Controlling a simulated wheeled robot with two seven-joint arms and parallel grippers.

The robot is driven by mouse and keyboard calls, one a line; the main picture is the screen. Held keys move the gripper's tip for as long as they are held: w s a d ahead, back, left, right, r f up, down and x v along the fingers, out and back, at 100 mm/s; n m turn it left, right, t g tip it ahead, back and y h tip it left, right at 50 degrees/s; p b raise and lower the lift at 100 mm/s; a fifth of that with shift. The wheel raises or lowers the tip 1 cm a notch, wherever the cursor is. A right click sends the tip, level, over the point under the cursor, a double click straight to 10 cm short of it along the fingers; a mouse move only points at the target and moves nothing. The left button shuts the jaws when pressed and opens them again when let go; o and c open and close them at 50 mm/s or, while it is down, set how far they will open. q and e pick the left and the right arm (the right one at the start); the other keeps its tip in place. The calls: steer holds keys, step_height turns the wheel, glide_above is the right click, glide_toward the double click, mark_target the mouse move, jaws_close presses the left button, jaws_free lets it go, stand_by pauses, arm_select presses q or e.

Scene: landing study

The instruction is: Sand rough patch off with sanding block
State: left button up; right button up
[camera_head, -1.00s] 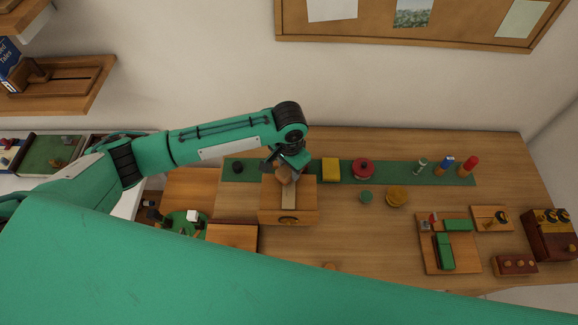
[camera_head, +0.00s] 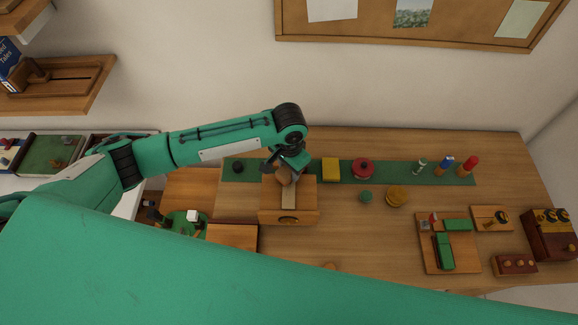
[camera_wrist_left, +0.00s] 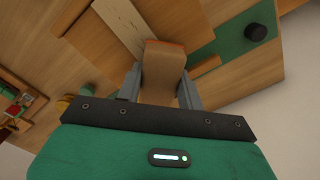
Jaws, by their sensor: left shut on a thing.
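My left gripper (camera_wrist_left: 160,88) is shut on the sanding block (camera_wrist_left: 163,68), a tan brown block with a thin orange edge. In the head view the gripper (camera_head: 286,168) and the block (camera_head: 284,177) are at the back part of a wooden box (camera_head: 307,198) on the table. A pale strip, seemingly the rough patch (camera_head: 289,198), runs along the box top towards its front. The strip also shows in the wrist view (camera_wrist_left: 118,22), by the block's far end. The block covers part of the top; whether it touches is hard to tell. My right gripper is not in view.
A green mat (camera_head: 400,173) runs along the back with a yellow block (camera_head: 331,169), a red round thing (camera_head: 363,168) and several small items. A dark round knob (camera_head: 238,167) is left of the box. Boards with green pieces (camera_head: 446,252) are at right. The table's middle front is clear.

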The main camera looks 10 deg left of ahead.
arm_select(q)
steer(key=shift+f, duration=0.35)
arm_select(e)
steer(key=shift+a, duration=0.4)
